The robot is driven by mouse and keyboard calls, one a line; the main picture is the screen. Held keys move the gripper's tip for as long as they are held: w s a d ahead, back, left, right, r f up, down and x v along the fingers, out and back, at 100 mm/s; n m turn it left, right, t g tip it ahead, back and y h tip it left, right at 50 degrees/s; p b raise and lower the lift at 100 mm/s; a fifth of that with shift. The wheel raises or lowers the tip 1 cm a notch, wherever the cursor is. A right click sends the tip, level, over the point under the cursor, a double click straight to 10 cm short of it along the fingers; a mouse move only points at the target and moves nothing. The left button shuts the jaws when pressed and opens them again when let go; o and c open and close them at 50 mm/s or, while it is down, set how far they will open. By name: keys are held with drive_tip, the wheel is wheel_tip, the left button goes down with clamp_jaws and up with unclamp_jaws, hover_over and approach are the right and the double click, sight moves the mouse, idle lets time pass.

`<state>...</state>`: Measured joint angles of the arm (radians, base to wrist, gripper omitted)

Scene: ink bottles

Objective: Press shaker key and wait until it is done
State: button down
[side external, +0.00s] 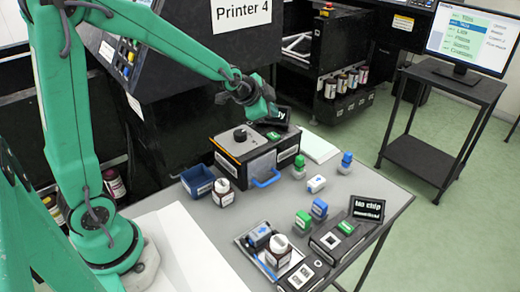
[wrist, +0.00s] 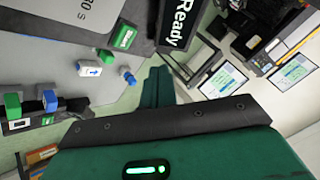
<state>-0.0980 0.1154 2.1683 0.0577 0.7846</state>
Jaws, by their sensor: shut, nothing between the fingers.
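The shaker (side external: 232,150) is a dark box with an orange edge, a round knob on top and a grey front with a blue handle. A small green key (side external: 273,135) shows on its top near the back right. A black display (side external: 281,116) stands behind it, partly covered by my gripper; in the wrist view the display (wrist: 180,24) reads "Ready". My gripper (side external: 266,115) is shut and empty, close above the green key in the side view. I cannot see contact with the key.
On the grey table stand a blue bin (side external: 197,182), a white-capped bottle (side external: 223,193), several green- and blue-capped bottles, a tray (side external: 247,256) with bottles, and a "No chip" display (side external: 368,208) by another device. A monitor (side external: 470,38) stands at the right.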

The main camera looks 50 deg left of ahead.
sight(270, 137)
drive_tip(key=shift+f, duration=2.35)
drive_tip(key=shift+f, duration=0.9)
idle(1.3)
drive_tip(key=shift+r, duration=0.95)
drive_tip(key=shift+r, duration=0.15)
drive_tip(key=shift+r, duration=2.35)
drive_tip(key=shift+s, duration=0.1)
